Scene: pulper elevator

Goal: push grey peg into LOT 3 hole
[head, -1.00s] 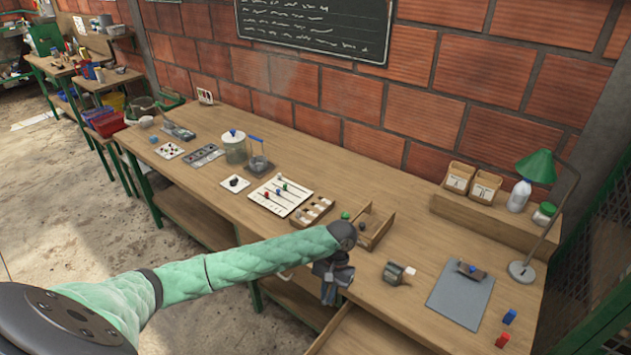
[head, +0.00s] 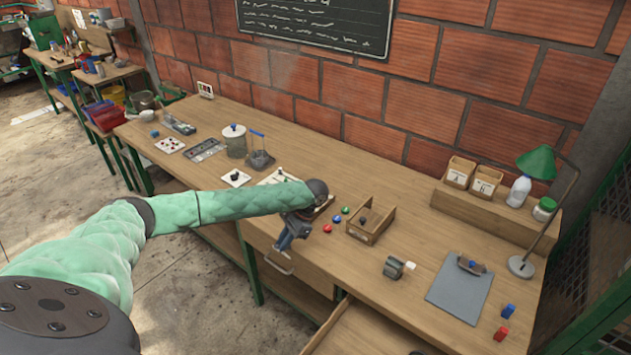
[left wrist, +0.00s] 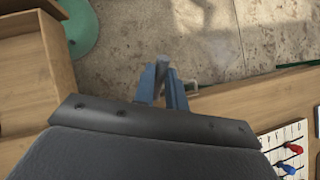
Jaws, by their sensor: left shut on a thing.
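My left gripper (head: 284,240) is at the front edge of the long bench, beside the white board. In the left wrist view its blue fingers (left wrist: 163,88) are closed on a small grey peg (left wrist: 162,63), whose end shows between the tips above the floor. The white lined board (head: 268,178) is partly hidden behind my left arm. Its corner shows at the lower right of the left wrist view (left wrist: 272,137), with a red peg (left wrist: 293,148) and a blue peg (left wrist: 288,169). No LOT 3 label or hole is readable. My right gripper is not in view.
Loose red (head: 327,228), green (head: 337,219) and blue (head: 345,210) pieces lie beside an open wooden box (head: 371,232). An open drawer (head: 365,330) juts out at the front.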

